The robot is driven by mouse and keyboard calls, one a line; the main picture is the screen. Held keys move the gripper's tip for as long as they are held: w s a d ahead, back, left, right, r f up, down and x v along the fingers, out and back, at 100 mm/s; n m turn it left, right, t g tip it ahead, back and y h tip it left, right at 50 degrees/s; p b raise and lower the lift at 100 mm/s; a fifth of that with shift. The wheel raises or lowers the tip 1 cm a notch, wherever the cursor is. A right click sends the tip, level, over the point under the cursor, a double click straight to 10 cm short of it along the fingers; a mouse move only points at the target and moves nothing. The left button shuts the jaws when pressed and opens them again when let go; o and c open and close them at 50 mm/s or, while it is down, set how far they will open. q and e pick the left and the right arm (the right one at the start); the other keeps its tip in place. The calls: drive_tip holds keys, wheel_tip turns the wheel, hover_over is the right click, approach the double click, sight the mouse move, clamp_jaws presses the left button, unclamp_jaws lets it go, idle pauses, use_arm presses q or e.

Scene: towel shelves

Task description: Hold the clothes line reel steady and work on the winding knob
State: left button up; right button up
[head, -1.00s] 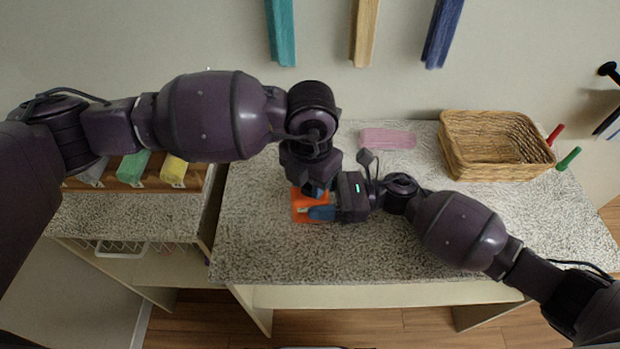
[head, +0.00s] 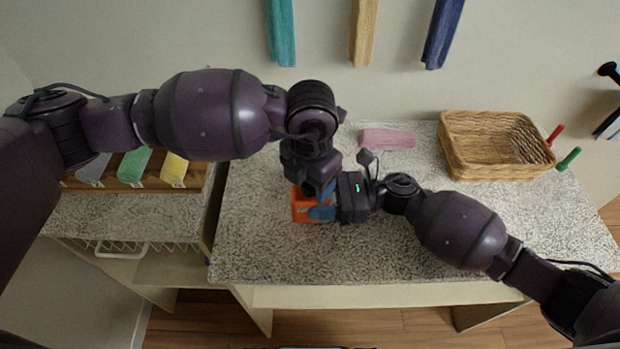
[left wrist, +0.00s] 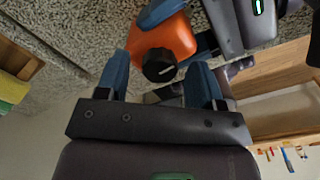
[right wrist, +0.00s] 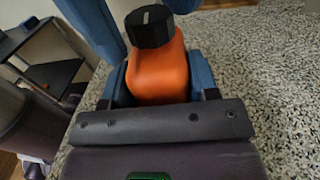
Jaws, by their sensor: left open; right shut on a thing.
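The clothes line reel is an orange body (head: 300,207) on the counter, partly hidden by my grippers in the head view. Its black winding knob (left wrist: 158,67) with a white mark faces my left gripper. My right gripper (head: 322,212) is shut on the orange body from the right, with a blue finger on each side of it in the right wrist view (right wrist: 158,85). My left gripper (left wrist: 160,76) is open above the reel, its blue fingers apart on either side of the knob. I cannot tell whether either finger touches the knob.
A wicker basket (head: 490,172) stands at the back right of the speckled counter (head: 400,262). A pink folded towel (head: 387,139) lies behind my grippers. Towels hang on the wall above. The front of the counter is clear.

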use_arm(q)
wheel_tip(320, 180, up, 12)
idle(0.6)
drive_tip(key=shift+d, duration=0.1)
drive_tip(key=shift+w+d+f+n+g+y, duration=0.5)
drive_tip(key=shift+w+d+g+y, duration=0.95)
drive_tip(key=shift+w+g, duration=0.55)
drive_tip(key=x, duration=1.1)
drive_tip(key=shift+d+f, duration=0.15)
drive_tip(key=shift+f, duration=0.3)
